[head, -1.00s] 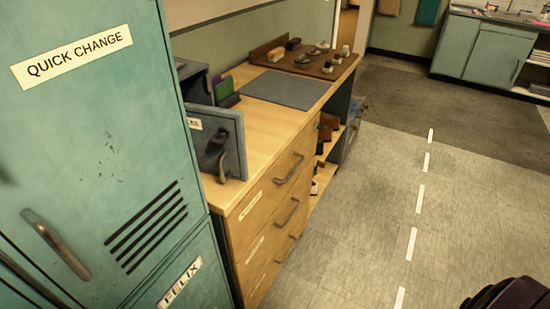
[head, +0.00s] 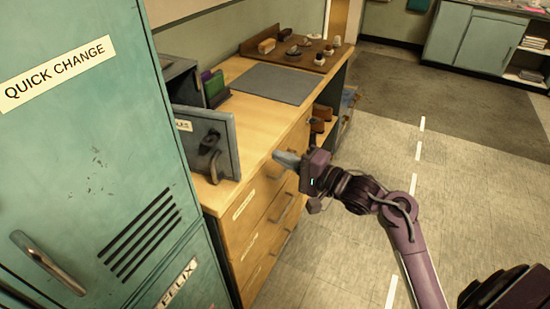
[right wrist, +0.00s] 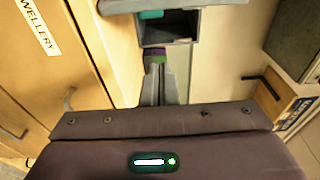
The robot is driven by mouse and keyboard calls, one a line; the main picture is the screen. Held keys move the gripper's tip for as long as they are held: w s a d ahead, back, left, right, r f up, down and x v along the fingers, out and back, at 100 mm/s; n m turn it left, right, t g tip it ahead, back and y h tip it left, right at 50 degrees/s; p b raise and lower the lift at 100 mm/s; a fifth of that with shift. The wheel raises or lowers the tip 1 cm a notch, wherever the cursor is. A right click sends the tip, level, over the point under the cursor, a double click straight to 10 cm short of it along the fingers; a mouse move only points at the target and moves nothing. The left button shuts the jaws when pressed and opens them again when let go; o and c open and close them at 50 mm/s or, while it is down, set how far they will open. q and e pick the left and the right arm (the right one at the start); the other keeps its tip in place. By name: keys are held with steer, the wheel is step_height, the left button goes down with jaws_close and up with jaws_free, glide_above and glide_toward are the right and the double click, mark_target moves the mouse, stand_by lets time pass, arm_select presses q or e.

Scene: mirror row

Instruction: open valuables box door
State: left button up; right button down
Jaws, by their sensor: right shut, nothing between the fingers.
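The valuables box (head: 181,78) is a grey-blue metal box on the wooden drawer unit, partly hidden by the green locker in the head view. Its door (head: 222,135) stands ajar, swung out over the worktop's front, with a dark curved handle (head: 209,160) and a partly hidden label. My right gripper (head: 280,157) is shut and empty in front of the drawers, right of the door and apart from it, its fingers pointing left. Its closed fingers (right wrist: 160,75) also show in the right wrist view. My left gripper is not in view.
The green locker (head: 90,140) stands close on the left. Purple and green upright items (head: 213,88), a grey mat (head: 272,83) and a brown tray (head: 325,59) are on the worktop. Drawer handles (head: 282,205) stick out below. The floor on the right is open.

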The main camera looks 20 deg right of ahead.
mark_target(220, 162)
steer(key=w+a+p, duration=0.1)
steer(key=w+a, duration=0.3)
steer(key=a, duration=0.2)
steer(key=shift+a, duration=0.4)
steer(key=shift+w, duration=0.1)
